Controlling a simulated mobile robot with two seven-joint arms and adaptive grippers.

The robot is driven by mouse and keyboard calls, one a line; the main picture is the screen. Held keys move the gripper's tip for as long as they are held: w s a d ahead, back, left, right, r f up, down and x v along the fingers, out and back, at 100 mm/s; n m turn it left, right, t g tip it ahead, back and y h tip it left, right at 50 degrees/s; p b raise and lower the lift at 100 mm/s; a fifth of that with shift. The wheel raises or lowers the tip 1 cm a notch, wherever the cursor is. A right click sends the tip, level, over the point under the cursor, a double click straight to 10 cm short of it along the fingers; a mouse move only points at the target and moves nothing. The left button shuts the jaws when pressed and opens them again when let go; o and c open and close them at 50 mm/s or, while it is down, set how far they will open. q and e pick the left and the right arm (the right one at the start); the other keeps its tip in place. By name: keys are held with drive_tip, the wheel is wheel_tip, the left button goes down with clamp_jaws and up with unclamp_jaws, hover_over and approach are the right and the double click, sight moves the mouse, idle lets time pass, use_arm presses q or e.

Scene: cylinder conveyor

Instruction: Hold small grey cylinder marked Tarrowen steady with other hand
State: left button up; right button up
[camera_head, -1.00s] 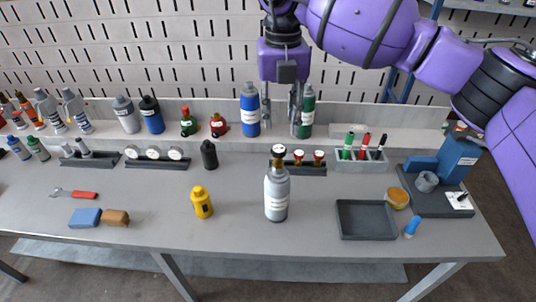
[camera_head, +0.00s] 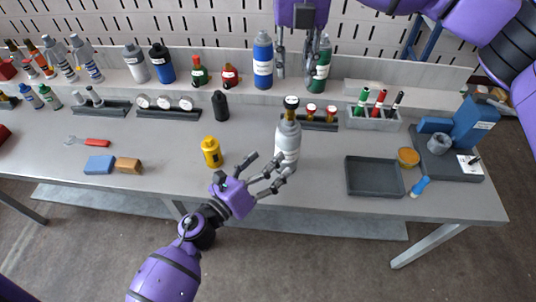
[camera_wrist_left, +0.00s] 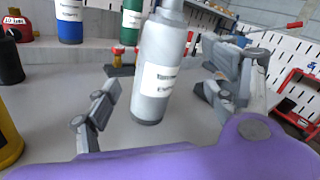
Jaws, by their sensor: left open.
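The small grey cylinder (camera_head: 288,145) stands upright near the front middle of the bench. Its white label shows in the left wrist view (camera_wrist_left: 158,80), though the lettering is blurred. My left gripper (camera_head: 268,168) is open in front of it. In the left wrist view its fingers (camera_wrist_left: 160,98) are spread on either side of the cylinder, with gaps to it. A black-topped piece with a gold neck (camera_head: 291,103) shows at the cylinder's top; I cannot tell whether it sits on it or behind it. My right gripper (camera_head: 297,72) is open above the back shelf.
A blue bottle (camera_head: 262,62) and a green bottle (camera_head: 320,66) stand beside the right gripper. A yellow bottle (camera_head: 211,152) stands left of the left gripper. A dark tray (camera_head: 348,177) lies right of the cylinder. A rack with red-topped valves (camera_head: 322,124) is behind.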

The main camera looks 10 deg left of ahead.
sight(288, 140)
use_arm(q)
drive_tip(key=m, duration=0.2)
drive_tip(key=w+m, duration=0.1)
drive_tip(key=m, duration=0.1)
drive_tip(key=w+m+g+h, duration=0.1)
drive_tip(key=m, duration=0.1)
drive_tip(key=shift+d+r, duration=0.2)
drive_tip(key=shift+d, duration=0.1)
drive_tip(key=shift+x, duration=3.85)
